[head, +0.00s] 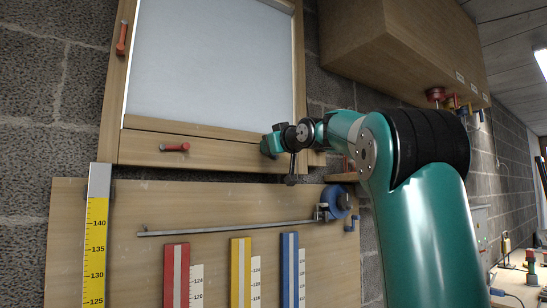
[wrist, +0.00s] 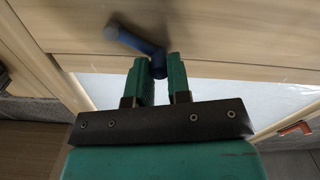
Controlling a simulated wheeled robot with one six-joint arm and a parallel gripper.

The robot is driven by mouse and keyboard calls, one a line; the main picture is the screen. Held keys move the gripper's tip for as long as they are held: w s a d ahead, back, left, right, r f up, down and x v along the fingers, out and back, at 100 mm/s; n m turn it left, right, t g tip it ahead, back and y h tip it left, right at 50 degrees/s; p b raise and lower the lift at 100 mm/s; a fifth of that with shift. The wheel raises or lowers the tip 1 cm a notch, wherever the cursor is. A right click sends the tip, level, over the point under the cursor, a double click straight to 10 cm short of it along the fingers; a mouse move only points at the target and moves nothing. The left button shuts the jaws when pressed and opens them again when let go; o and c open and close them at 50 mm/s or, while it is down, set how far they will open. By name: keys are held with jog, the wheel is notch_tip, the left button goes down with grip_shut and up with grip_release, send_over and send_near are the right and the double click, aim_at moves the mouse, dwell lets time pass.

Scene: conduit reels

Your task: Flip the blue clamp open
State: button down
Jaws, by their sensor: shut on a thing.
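The blue clamp (wrist: 137,41) is on the pale wooden window frame in the wrist view. Its lever slants up and left, ending in a greyish rounded tip. My gripper (wrist: 160,64) has its two green fingers on either side of the clamp's blue stem and is shut on it. In the head view my gripper (head: 271,144) is at the lower right corner of the window frame (head: 215,130). I cannot make out the blue clamp there; my gripper and wrist cover that spot.
Red clamps sit on the frame's left side (head: 122,38) and bottom rail (head: 174,147). Below is a board (head: 135,215) with a metal rod (head: 230,229), a blue reel (head: 340,198) and red, yellow and blue upright strips. A wooden cupboard (head: 400,45) juts out at upper right.

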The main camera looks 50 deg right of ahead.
jog(key=n+b, duration=0.1)
jog(key=f+n+b, duration=0.1)
jog(key=n+b, duration=0.1)
jog(key=f+n+b, duration=0.1)
jog(key=n, duration=0.1)
jog(key=shift+w+a+f, duration=0.1)
jog(key=shift+a, duration=0.25)
jog(key=shift+b, duration=0.3)
jog(key=c, duration=1.1)
grip_release()
jog(key=shift+o, duration=0.2)
jog(key=b+v, duration=0.4)
jog(key=v, duration=1.3)
jog(key=shift+s, duration=0.25)
jog(key=shift+d, duration=0.1)
